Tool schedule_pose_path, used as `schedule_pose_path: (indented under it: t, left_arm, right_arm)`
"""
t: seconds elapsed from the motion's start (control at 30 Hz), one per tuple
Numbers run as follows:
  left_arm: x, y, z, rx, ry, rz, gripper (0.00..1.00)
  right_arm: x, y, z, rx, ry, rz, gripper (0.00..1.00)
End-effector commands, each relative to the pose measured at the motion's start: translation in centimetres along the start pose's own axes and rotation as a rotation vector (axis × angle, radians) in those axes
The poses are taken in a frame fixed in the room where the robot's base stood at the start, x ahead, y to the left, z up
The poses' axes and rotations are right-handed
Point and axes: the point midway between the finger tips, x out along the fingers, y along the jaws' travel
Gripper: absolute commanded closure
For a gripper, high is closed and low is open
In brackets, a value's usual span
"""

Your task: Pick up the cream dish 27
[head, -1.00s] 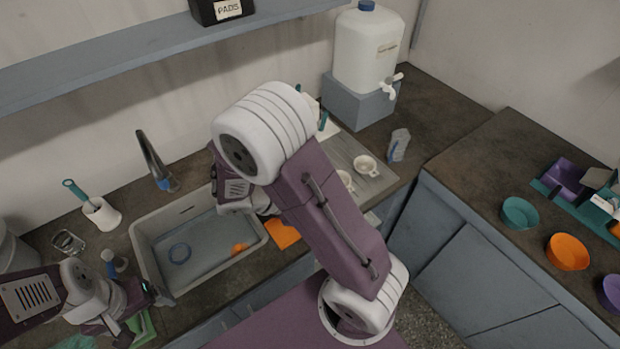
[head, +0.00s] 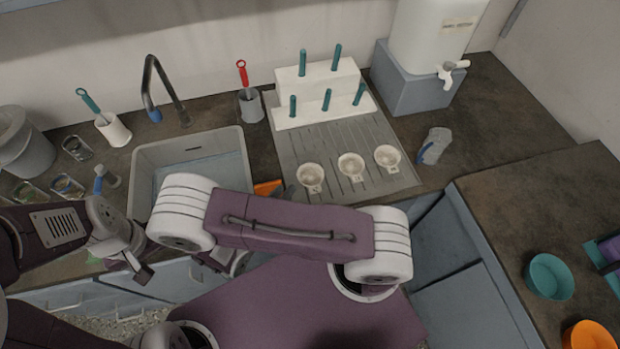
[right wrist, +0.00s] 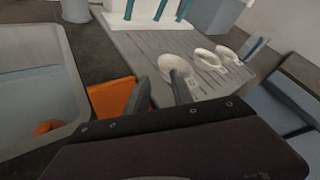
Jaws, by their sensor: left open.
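Three small cream dishes with handles sit in a row on the grey drainboard: the left dish (head: 310,176), the middle dish (head: 351,165) and the right dish (head: 387,156). Their markings are too small to read, so I cannot tell which is 27. In the right wrist view my right gripper (right wrist: 160,84) is open and empty. Its right finger overlaps the nearest dish (right wrist: 173,66); I cannot tell whether they touch. My right arm mostly hides this gripper in the head view. My left gripper (head: 140,268) is open at the lower left, far from the dishes.
The drainboard (head: 375,128) carries a white rack (head: 320,92) with teal pegs behind the dishes. The sink (head: 150,150) is left of it, with an orange item (head: 266,187) between. A water container (head: 436,30) stands behind.

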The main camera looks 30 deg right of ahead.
Motion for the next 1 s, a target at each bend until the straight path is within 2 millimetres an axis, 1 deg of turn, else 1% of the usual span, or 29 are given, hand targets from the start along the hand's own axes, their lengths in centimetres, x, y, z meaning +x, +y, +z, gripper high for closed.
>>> schedule_pose_path:
  t: [0.2,0.43,0.6,0.7,0.93,0.97,1.0]
  left_arm:
    - [-0.5,0.0,-0.1,0.0,0.0,0.0,0.14]
    - [-0.7,0.0,-0.1,0.0,0.0,0.0,0.14]
    - [-1.4,0.0,-0.1,0.0,0.0,0.0,0.14]
    - [-1.4,0.0,-0.1,0.0,0.0,0.0,0.14]
    - [-1.4,0.0,-0.1,0.0,0.0,0.0,0.14]
    - [-1.4,0.0,-0.1,0.0,0.0,0.0,0.14]
    - [-1.4,0.0,-0.1,0.0,0.0,0.0,0.14]
  right_arm:
    - [3.2,-0.2,0.1,0.0,0.004,-0.008,0.71]
    - [4.5,-0.1,0.2,0.002,0.004,-0.006,0.71]
    - [7.6,0.1,0.5,0.001,0.005,-0.009,0.71]
    - [8.8,0.1,0.5,0.002,0.004,-0.006,0.71]
    - [9.1,0.3,0.5,0.002,0.003,-0.003,0.71]
    - [9.1,0.3,0.5,0.002,0.003,-0.003,0.77]
    - [9.1,0.3,0.5,0.002,0.003,-0.003,0.88]
